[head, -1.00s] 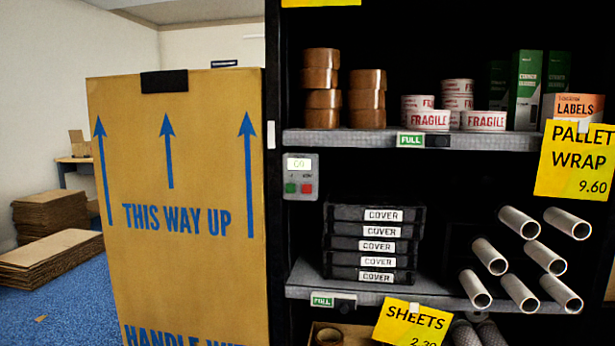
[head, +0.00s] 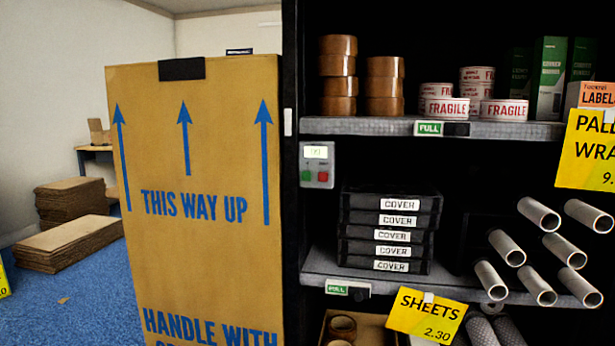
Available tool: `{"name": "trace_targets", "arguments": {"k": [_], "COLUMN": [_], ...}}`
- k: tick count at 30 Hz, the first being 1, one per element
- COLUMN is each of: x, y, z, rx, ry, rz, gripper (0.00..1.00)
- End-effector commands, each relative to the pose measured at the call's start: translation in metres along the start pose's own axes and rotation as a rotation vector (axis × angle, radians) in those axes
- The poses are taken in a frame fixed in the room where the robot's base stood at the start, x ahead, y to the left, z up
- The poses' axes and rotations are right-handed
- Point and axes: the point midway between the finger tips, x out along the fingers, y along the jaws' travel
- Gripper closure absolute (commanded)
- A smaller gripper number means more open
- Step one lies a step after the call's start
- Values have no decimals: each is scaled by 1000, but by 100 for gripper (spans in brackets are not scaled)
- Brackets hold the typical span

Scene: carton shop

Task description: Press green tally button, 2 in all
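A small grey tally box (head: 317,165) is fixed to the dark upright at the left end of the shelf rack. It has a lit display (head: 316,152) at its top, whose text is too small to read surely. Below the display, the green button (head: 306,176) is on the left and the red button (head: 323,176) is on the right. Nothing touches or covers the buttons. My gripper is not in the head view.
A tall "THIS WAY UP" carton (head: 195,255) stands just left of the tally box. Shelves hold tape rolls (head: 385,85), black COVER boxes (head: 390,228) and jutting tubes (head: 540,214). A yellow SHEETS sign (head: 425,316) hangs low. Blue floor (head: 85,285) is open at left.

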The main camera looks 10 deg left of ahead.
Motion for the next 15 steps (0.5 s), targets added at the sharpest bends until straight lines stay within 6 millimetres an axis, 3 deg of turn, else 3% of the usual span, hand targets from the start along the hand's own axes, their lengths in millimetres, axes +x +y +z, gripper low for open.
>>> {"name": "trace_targets", "arguments": {"k": [6, 15], "x": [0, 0], "y": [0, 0], "z": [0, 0], "rx": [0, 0], "ry": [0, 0], "rz": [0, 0], "gripper": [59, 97]}}
